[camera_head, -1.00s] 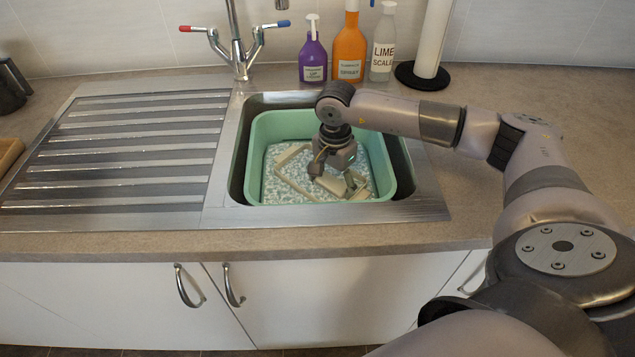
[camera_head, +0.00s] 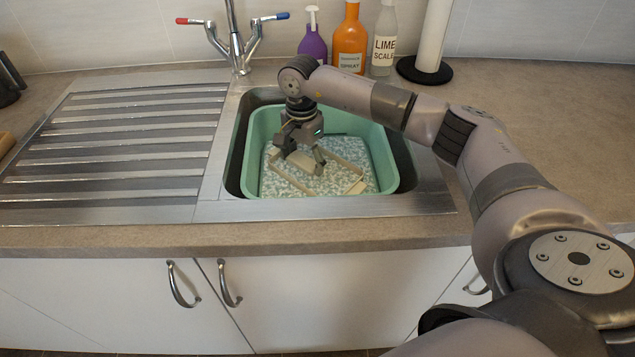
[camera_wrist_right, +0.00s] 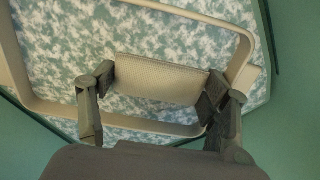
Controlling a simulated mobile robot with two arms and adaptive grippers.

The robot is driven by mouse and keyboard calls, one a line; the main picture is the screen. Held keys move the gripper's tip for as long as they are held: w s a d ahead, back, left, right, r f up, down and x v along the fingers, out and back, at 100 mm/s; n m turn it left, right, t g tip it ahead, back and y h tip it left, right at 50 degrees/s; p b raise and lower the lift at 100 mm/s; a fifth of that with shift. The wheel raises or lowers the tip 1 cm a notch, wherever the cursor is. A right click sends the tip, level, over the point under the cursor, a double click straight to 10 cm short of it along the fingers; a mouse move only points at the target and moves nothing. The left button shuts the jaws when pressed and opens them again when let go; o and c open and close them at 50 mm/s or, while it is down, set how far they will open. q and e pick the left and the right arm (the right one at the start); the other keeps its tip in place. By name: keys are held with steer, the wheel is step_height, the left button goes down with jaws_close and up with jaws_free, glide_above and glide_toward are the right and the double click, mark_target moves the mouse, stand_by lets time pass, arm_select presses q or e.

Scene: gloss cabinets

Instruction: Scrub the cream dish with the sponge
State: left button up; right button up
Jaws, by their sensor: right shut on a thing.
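The cream dish (camera_head: 345,163) is a rectangular, raised-rim piece lying in the foamy water of the green tub (camera_head: 384,160). Its rim and corner tab also show in the right wrist view (camera_wrist_right: 100,119). My right gripper (camera_head: 300,161) points down into the tub, over the left part of the dish. It is shut on the sponge (camera_wrist_right: 160,80), a beige block held between both fingers within the outline of the rim. Whether the sponge touches the dish floor I cannot tell. Foam patches hide much of the dish floor. My left gripper is not in view.
The tub sits in a steel sink with a ribbed drainer (camera_head: 130,150) on the left. A two-handled tap (camera_head: 238,55) rises behind it. Purple, orange (camera_head: 350,45) and clear bottles and a roll holder (camera_head: 425,70) stand behind, near the wall. The counter front is clear.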

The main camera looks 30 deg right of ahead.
steer(key=shift+w+f, duration=0.1)
steer(key=shift+s+p, duration=0.3)
steer(key=shift+s, duration=0.05)
steer(key=shift+s+d+r+p, duration=0.15)
steer(key=shift+s+r+p, duration=0.1)
steer(key=shift+s, duration=0.35)
steer(key=shift+s+d+r+p, duration=0.1)
steer(key=shift+s+d+p, duration=0.1)
steer(key=shift+s, duration=0.4)
steer(key=shift+s+d+r+p, duration=0.15)
steer(key=shift+s+r+p, duration=0.1)
steer(key=shift+s, duration=0.35)
steer(key=shift+r+p, duration=1.85)
steer(key=shift+r, duration=1)
arm_select(q)
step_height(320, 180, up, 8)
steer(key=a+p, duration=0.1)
steer(key=p, duration=0.1)
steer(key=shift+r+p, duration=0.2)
steer(key=shift+p, duration=0.2)
arm_select(e)
step_height(320, 180, up, 5)
steer(key=shift+f, duration=0.15)
